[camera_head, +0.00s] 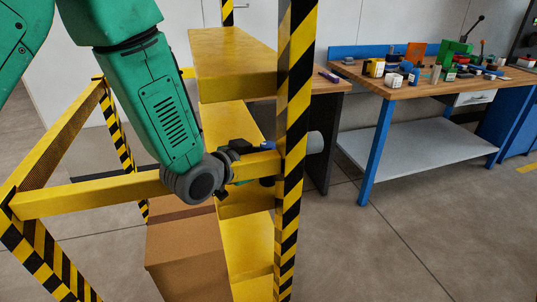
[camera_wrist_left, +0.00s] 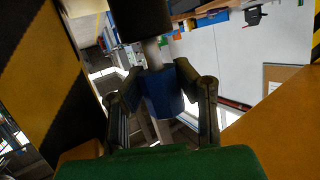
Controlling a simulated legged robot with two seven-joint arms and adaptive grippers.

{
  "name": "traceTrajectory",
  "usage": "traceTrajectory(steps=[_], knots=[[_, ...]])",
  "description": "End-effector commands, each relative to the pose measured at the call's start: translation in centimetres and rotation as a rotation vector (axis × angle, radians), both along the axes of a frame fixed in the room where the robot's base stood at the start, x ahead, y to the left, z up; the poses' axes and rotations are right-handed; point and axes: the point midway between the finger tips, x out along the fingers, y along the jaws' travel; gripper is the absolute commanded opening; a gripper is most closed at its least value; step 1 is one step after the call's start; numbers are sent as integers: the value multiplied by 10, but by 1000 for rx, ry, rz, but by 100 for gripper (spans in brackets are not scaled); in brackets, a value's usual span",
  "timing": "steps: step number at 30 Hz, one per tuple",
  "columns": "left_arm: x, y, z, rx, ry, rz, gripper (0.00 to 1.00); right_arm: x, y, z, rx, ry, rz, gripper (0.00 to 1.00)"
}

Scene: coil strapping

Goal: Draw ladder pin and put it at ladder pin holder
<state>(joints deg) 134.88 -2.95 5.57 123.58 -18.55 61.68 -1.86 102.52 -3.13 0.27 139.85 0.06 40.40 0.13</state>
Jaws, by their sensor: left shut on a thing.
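The ladder pin shows in the left wrist view as a blue block-like grip (camera_wrist_left: 162,95) with a pale shaft (camera_wrist_left: 152,52) that runs up to a dark round part (camera_wrist_left: 140,18). My left gripper (camera_wrist_left: 160,84) is shut on the blue grip, one finger on each side. In the head view my left gripper (camera_head: 250,149) is at the yellow rail beside the striped post (camera_head: 293,120), and a bit of blue (camera_head: 268,146) shows at its tip. A grey cylinder (camera_head: 315,142) sticks out on the post's right side. I cannot pick out the ladder pin holder. My right gripper is not in view.
The yellow ladder frame has a side rail (camera_head: 90,195) and steps (camera_head: 235,60). A cardboard box (camera_head: 182,250) stands below my arm. A workbench (camera_head: 420,90) with a blue frame and several small items stands at the back right. The floor between is clear.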

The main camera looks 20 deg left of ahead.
Motion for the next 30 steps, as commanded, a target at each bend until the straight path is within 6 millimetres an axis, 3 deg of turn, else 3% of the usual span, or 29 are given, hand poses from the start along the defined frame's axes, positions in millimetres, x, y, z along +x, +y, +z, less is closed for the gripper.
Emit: traceTrajectory(steps=[17,18,20,30], knots=[[0,0,-18,0,-1,0,0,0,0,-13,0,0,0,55],[0,0,-18,0,-1,0,29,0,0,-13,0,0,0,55],[0,0,-17,0,-1,0,50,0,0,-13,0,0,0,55],[-7,2,-16,2,2,-3,50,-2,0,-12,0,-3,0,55]])
